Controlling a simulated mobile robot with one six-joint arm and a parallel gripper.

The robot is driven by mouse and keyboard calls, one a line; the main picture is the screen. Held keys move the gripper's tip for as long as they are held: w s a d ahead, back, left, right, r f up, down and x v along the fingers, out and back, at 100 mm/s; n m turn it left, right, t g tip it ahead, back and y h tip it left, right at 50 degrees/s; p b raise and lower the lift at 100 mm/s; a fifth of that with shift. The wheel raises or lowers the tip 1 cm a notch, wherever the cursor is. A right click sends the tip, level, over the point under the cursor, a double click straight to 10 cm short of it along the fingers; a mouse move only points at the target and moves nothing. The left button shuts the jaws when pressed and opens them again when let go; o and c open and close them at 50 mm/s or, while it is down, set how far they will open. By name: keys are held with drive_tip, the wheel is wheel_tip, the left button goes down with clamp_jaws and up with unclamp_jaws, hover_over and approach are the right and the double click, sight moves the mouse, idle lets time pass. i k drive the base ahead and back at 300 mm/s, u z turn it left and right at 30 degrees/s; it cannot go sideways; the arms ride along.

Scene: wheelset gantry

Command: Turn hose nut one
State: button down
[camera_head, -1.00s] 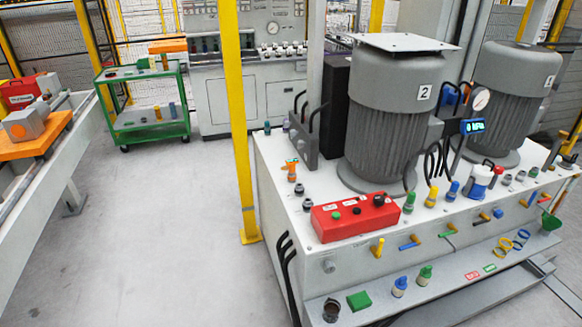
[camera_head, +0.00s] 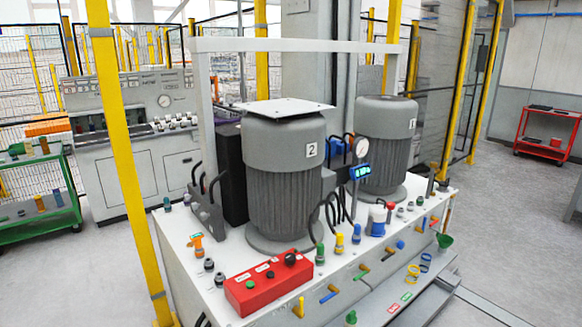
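The hydraulic unit (camera_head: 190,255) is a white cabinet with two grey motors, marked 2 (camera_head: 285,180) and 1 (camera_head: 385,150). Black hoses (camera_head: 330,212) curve down between the motors, near green (camera_head: 320,254), yellow (camera_head: 339,243) and blue (camera_head: 356,234) fittings on the top. More black hoses rise from a grey block (camera_head: 207,222) at the left of the top. Small grey fittings (camera_head: 209,265) stand on the front left corner. Which part is hose nut one, I cannot tell. My gripper is not in view.
A yellow post (camera_head: 122,160) stands just left of the cabinet. A red control box (camera_head: 268,284) sits on its front edge. A green cart (camera_head: 40,205) is at the left, a red cart (camera_head: 548,135) at the far right. Floor at the right is open.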

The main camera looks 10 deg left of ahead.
sight(204, 216)
drive_tip(key=u, duration=0.45)
drive_tip(key=k, duration=1.4)
drive_tip(key=u, duration=0.95)
drive_tip(key=i, duration=1.25)
drive_tip(key=u, duration=0.7)
drive_tip(key=i, duration=1.6)
drive_tip(key=u, duration=0.1)
